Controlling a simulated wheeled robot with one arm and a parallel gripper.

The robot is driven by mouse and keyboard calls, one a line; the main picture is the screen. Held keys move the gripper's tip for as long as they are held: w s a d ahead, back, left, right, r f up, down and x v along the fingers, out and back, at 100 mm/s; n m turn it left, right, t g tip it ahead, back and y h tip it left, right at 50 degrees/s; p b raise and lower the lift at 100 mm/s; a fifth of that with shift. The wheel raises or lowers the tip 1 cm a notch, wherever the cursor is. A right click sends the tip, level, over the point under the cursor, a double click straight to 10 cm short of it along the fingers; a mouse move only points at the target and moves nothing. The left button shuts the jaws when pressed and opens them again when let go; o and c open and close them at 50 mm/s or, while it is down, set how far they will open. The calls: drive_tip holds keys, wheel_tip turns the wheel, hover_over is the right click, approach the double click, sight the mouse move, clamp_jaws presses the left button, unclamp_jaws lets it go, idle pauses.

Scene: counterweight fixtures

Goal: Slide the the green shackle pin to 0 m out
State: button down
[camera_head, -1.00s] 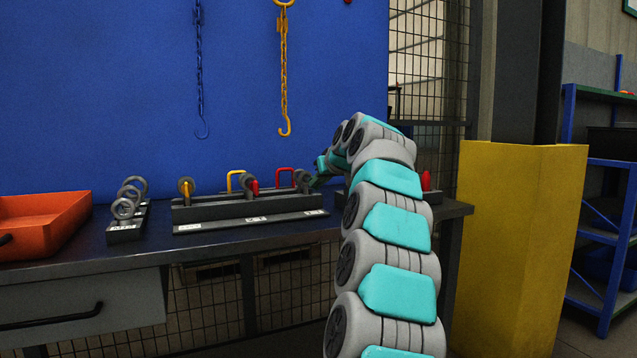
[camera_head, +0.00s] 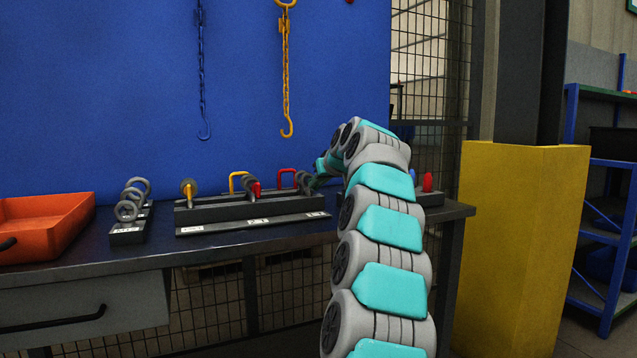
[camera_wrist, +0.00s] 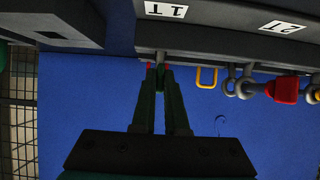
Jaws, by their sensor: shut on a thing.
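In the wrist view, the two dark fingers of my gripper (camera_wrist: 160,80) are shut on the green shackle pin (camera_wrist: 160,74), of which only a small dark green part shows between them. The pin is at the fixture face beside the label "1T" (camera_wrist: 166,9). How far it stands out I cannot tell. In the head view, my arm hides the fingers and the pin. A grey shackle (camera_head: 303,181) stands at the right end of the long dark fixture (camera_head: 240,212), just left of my wrist.
A yellow pin (camera_head: 188,190) and red pin (camera_head: 256,190) sit along the fixture. Grey eye bolts (camera_head: 129,203) and an orange tray (camera_head: 48,222) are at left. A yellow hook (camera_head: 287,125) hangs behind. A yellow post guard (camera_head: 520,250) stands right of the bench.

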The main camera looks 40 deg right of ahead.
drive_tip(key=shift+w+d+p, duration=0.15)
drive_tip(key=shift+w+p, duration=0.35)
drive_tip(key=shift+w, duration=0.1)
drive_tip(key=shift+w+d+p, duration=0.15)
drive_tip(key=shift+w+p, duration=0.3)
drive_tip(key=shift+w, duration=0.15)
drive_tip(key=c, duration=0.9)
unclamp_jaws()
drive_tip(key=b+v, duration=0.1)
drive_tip(key=v, duration=0.6)
